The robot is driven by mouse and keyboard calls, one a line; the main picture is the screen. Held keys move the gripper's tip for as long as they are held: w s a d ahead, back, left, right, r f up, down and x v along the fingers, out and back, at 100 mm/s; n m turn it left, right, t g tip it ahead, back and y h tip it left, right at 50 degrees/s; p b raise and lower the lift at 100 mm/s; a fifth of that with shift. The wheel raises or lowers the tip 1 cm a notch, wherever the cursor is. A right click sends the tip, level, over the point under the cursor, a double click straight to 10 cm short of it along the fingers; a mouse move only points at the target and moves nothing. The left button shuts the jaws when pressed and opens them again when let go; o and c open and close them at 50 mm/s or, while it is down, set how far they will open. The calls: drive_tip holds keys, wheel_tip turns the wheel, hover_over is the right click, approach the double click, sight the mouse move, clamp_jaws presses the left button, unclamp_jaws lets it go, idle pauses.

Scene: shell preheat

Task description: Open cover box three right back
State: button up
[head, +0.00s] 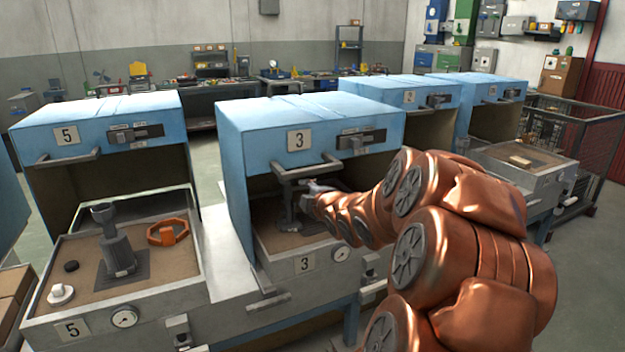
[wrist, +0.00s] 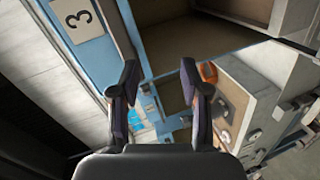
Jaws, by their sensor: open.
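Box three (head: 300,140) has a blue cover with a "3" plate on its front panel and a bar handle (head: 308,170) along the lower edge. The front below the panel is open, showing a tray (head: 310,264) also marked 3. My gripper (head: 312,188) is in front of this opening, just below the handle; contact cannot be told. In the wrist view my gripper (wrist: 158,75) has its fingers apart with nothing held between them. The "3" plate (wrist: 84,18) shows at upper left there, on a blue panel. A dark post fixture (head: 289,208) stands in the tray, partly hidden.
Box five (head: 95,125) stands at left, its tray (head: 190,285) forward with a dark fixture and orange ring (head: 168,232). More blue boxes (head: 425,95) stand behind at right. A wire cage (head: 580,130) is at far right. My arm hides part of the bench.

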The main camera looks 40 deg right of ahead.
sight(314, 172)
drive_tip(key=s+d+r+n+t, duration=0.2)
drive_tip(key=d+t, duration=0.1)
drive_tip(key=d, duration=0.2)
drive_tip(key=shift+h, duration=0.3)
drive_tip(key=shift+p+x, duration=0.3)
drive_tip(key=shift+x, duration=3.7)
drive_tip(key=shift+d+r, duration=0.1)
drive_tip(key=shift+r, duration=0.05)
clamp_jaws()
